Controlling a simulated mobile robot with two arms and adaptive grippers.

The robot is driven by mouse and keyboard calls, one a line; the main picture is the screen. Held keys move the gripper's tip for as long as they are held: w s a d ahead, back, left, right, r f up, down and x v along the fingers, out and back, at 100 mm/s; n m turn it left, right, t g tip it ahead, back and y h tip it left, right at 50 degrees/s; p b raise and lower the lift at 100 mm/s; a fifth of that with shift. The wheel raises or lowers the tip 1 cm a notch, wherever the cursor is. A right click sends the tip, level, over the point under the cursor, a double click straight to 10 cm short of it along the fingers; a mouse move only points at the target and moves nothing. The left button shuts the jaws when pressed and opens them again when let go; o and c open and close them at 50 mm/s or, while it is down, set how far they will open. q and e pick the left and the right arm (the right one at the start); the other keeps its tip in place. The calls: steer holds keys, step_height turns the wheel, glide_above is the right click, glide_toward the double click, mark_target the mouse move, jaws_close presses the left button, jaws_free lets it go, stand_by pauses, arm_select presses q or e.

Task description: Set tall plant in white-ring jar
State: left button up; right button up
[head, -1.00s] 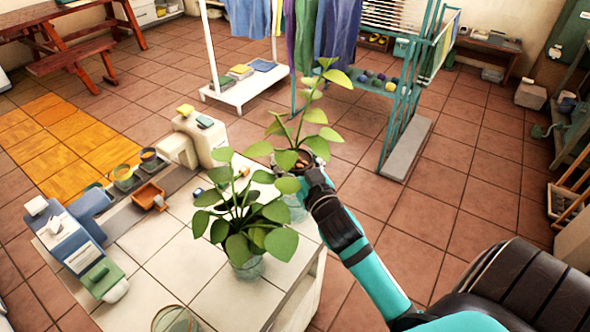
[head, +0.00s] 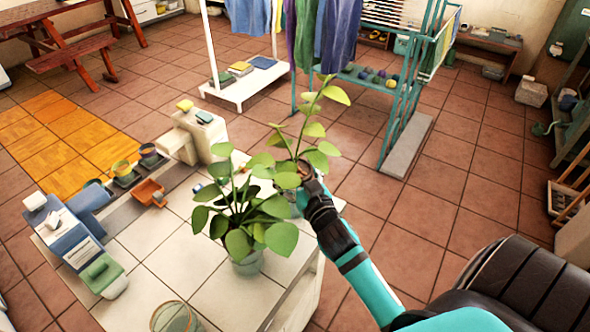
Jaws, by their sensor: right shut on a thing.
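The tall plant (head: 313,130) has a thin upright stem and broad green leaves. My right gripper (head: 306,178) is shut on its pot, at the far right corner of the white tiled counter. The pot is mostly hidden by leaves and my fingers. Part of a pale glass jar (head: 297,209) shows just below it; I cannot tell whether the pot is inside its mouth. A bushier plant (head: 240,222) stands in a glass jar (head: 247,264) in front. Another jar (head: 175,318) is cut off at the bottom edge. I cannot make out a white ring on any jar. My left gripper is out of view.
The counter (head: 205,290) has clear tiles around the bushy plant's jar. An orange scoop-like container (head: 149,192), small pots (head: 124,172) and a blue-and-white device (head: 68,236) stand at its left. A drying rack (head: 397,105) stands on the floor behind.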

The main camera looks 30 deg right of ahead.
steer(key=o, duration=1.4)
steer(key=shift+c, duration=0.2)
steer(key=shift+r, duration=0.1)
steer(key=shift+s+r+p, duration=0.1)
steer(key=shift+r+p, duration=0.4)
steer(key=shift+r, duration=0.2)
steer(key=b+v, duration=0.2)
steer(key=v, duration=1)
steer(key=shift+f, duration=0.25)
